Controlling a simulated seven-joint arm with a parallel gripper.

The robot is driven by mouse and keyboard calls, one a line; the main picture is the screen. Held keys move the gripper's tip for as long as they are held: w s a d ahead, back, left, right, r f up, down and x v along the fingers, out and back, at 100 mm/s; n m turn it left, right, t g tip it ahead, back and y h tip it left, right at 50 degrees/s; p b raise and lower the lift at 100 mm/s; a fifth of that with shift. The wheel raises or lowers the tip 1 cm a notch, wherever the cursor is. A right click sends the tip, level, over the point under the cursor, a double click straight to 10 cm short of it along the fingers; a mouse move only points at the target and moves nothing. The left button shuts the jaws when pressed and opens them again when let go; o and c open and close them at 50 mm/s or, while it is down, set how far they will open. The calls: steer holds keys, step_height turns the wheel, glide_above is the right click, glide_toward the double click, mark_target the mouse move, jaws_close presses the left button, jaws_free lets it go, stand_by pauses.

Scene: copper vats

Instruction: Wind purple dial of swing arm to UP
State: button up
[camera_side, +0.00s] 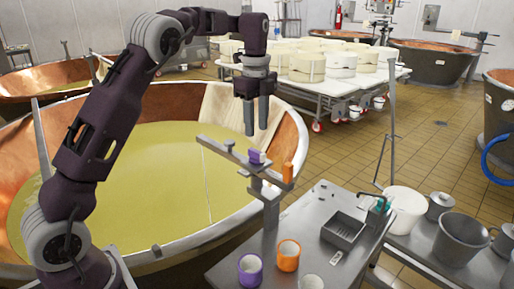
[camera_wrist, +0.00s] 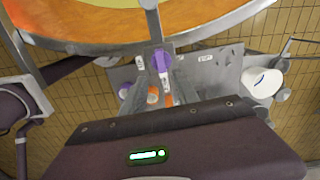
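The grey swing arm (camera_side: 228,151) reaches out over the vat's rim from a post at the bench. The small purple dial (camera_side: 257,156) sits on top of the bar, with a pale part beside it. It also shows in the wrist view as a purple piece (camera_wrist: 160,60) with a white strip below. My gripper (camera_side: 256,131) points down just above the purple dial, its two fingers apart with nothing between them. No contact with the dial is visible. The UP mark and the dial's setting are too small to read.
An orange piece (camera_side: 288,172) stands on the bar near the purple dial. The copper vat (camera_side: 290,140) with yellow liquid lies behind and left. On the grey bench (camera_side: 300,215) stand a purple cup (camera_side: 250,270), an orange cup (camera_side: 288,256) and a dark tray (camera_side: 343,230).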

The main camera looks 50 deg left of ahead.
mark_target(257, 151)
step_height(257, 151, down, 8)
steer(key=shift+w+a+r, duration=0.15)
steer(key=shift+r, duration=0.05)
steer(key=shift+c, duration=0.5)
jaws_close()
